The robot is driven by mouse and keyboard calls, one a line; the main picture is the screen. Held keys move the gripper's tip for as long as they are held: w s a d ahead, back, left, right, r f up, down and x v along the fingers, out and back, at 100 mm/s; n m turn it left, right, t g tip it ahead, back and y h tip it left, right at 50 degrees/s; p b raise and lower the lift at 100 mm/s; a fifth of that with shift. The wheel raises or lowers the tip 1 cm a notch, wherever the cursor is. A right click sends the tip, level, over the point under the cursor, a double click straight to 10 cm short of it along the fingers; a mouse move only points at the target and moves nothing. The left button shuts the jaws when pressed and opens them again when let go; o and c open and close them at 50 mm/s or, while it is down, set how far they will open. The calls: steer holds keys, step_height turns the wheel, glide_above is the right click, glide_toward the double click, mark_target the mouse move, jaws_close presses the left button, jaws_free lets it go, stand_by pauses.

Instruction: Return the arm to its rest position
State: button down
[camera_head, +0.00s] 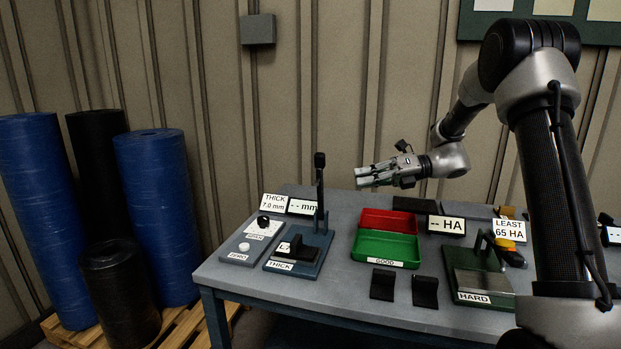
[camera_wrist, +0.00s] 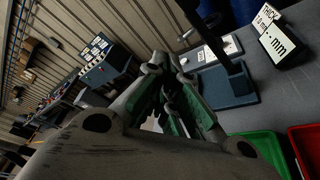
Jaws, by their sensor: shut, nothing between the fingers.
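My gripper (camera_head: 362,176) is shut and empty. In the head view it is held in the air above the back of the table, pointing left, with my arm reaching in from the right. In the wrist view its green-padded fingers (camera_wrist: 172,95) are together with nothing between them. The grey table (camera_head: 345,298) is below it. The red tray (camera_head: 388,221) and the green tray (camera_head: 386,246) lie under and in front of the gripper, apart from it.
The thickness gauge (camera_head: 298,250) with its upright lever stands left of the trays. The hardness station (camera_head: 480,272) is at right, near my arm. Two dark pieces (camera_head: 425,291) lie at the table's front. Blue rolls (camera_head: 158,215) stand at left. Air above the table's left is clear.

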steer(key=s+d+f+n+g+h, duration=0.1)
steer(key=s+d+f+n+h, duration=0.25)
steer(key=s+n, duration=0.35)
steer(key=s+d+f+n+g+h, duration=0.1)
steer(key=s+d+f+n+h, duration=0.25)
steer(key=s+n, duration=0.25)
steer(key=s+d+r+n+t+h, duration=0.2)
steer(key=s+d+r+n+h, duration=0.1)
steer(key=s+n, duration=0.2)
steer(key=s+d+r+n+t+h, duration=0.2)
steer(key=s+n, duration=0.3)
steer(key=s, duration=0.4)
steer(key=s+d+r+n+t+h, duration=0.1)
steer(key=s+d+r+n+h, duration=0.3)
steer(key=s+n, duration=0.2)
steer(key=shift+s+d+t, duration=0.4)
steer(key=shift+s, duration=0.15)
